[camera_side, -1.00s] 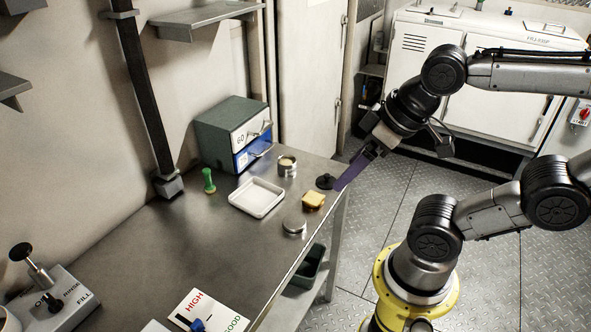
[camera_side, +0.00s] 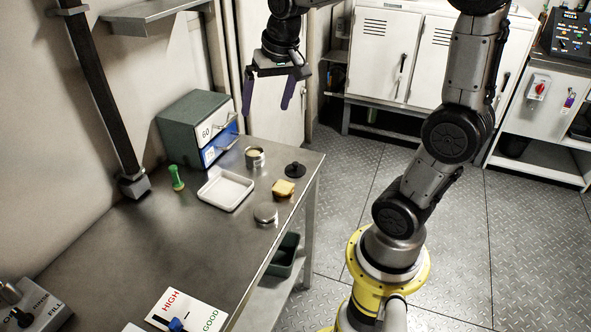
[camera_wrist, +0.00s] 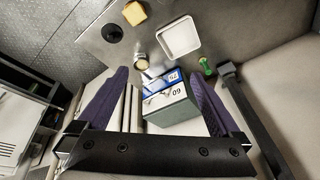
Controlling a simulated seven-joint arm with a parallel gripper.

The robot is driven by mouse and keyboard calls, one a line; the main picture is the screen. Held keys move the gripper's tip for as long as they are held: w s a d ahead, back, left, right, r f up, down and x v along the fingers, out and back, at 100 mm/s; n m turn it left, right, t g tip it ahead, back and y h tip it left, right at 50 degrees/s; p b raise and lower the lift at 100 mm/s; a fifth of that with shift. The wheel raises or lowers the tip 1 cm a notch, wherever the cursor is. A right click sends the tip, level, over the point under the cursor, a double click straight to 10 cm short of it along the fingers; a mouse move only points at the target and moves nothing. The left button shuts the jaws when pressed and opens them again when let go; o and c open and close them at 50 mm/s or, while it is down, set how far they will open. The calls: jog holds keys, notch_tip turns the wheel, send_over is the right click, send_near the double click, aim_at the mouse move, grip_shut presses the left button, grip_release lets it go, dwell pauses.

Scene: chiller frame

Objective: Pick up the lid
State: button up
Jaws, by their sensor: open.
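A flat round silver disc (camera_side: 265,213), which looks like a lid, lies on the steel bench in front of the white tray. A black round piece with a knob (camera_side: 295,170) lies near the bench's right edge and also shows in the wrist view (camera_wrist: 112,33); it too could be a lid. An open silver tin (camera_side: 255,157) stands behind them, also in the wrist view (camera_wrist: 141,62). My gripper (camera_side: 267,100) is open and empty, with purple fingers pointing down, high above the bench's far end. In the wrist view its fingers (camera_wrist: 158,74) flank the drawer box.
A green and blue drawer box (camera_side: 190,118) stands at the bench's back. A white tray (camera_side: 226,190), a yellow sponge-like block (camera_side: 284,188) and a green-handled item (camera_side: 176,178) are nearby. A HIGH/GOOD card (camera_side: 188,310) lies in front. The bench middle is clear.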

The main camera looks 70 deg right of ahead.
jog(key=w+d+f+m+g, duration=0.2)
jog(key=d+f+m, duration=0.1)
jog(key=d+f, duration=0.7)
jog(key=m+g+y, duration=0.1)
jog(key=m, duration=0.1)
send_over(297, 163)
notch_tip(297, 163, down, 11)
jog(key=shift+d+f, duration=0.1)
jog(key=shift+w+f, duration=0.15)
jog(key=shift+f, duration=1.45)
jog(key=shift+w+f, duration=0.15)
jog(key=shift+f, duration=1.4)
jog(key=c, duration=1.2)
jog(key=shift+o, duration=0.2)
jog(key=shift+r, duration=0.15)
